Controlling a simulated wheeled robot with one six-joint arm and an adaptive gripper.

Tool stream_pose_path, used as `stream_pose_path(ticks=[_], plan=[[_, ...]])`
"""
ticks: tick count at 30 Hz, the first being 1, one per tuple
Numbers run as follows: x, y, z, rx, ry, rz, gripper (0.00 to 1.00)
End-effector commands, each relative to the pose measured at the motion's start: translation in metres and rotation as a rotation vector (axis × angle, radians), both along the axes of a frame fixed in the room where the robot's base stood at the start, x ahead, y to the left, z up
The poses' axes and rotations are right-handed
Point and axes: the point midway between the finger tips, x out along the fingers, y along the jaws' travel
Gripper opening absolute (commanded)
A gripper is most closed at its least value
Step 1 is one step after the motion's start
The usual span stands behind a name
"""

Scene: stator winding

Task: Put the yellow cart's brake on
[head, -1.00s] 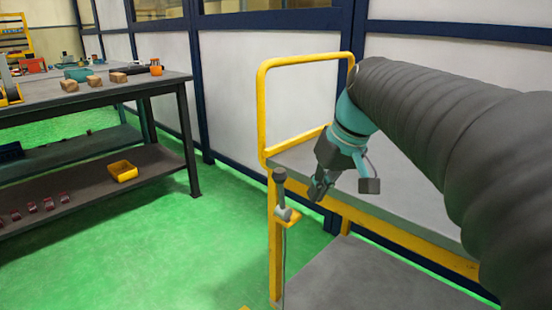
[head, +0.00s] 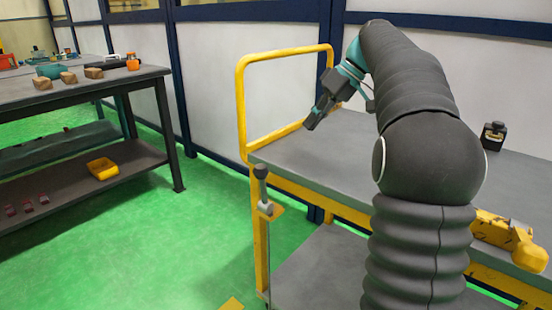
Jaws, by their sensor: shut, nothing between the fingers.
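The yellow cart (head: 243,120) stands in the middle and right of the head view, with a yellow handle frame and grey decks. A grey lever with a dark knob (head: 262,185), which looks like the brake, stands upright on a small yellow bracket at the cart's near left post. My gripper (head: 311,125) is shut and empty. It hangs above the cart's upper deck near the handle frame, to the right of and above the lever, apart from it. My arm hides part of the upper deck.
A small black object (head: 493,136) and a yellow tool-like object (head: 508,238) are on the cart's right part. A workbench (head: 150,74) with small parts stands at the left, a yellow bin (head: 102,168) on its lower shelf. Green floor (head: 150,240) between is clear.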

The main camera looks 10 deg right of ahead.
Motion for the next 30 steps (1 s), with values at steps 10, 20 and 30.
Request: stream_pose_path(ticks=[10,20,30], plan=[[0.003,0.013,-0.019,-0.001,0.001,0.000,0.00],[0.011,0.046,-0.070,0.000,0.002,0.001,0.00],[0.001,0.083,-0.089,-0.001,0.000,0.000,0.00]])
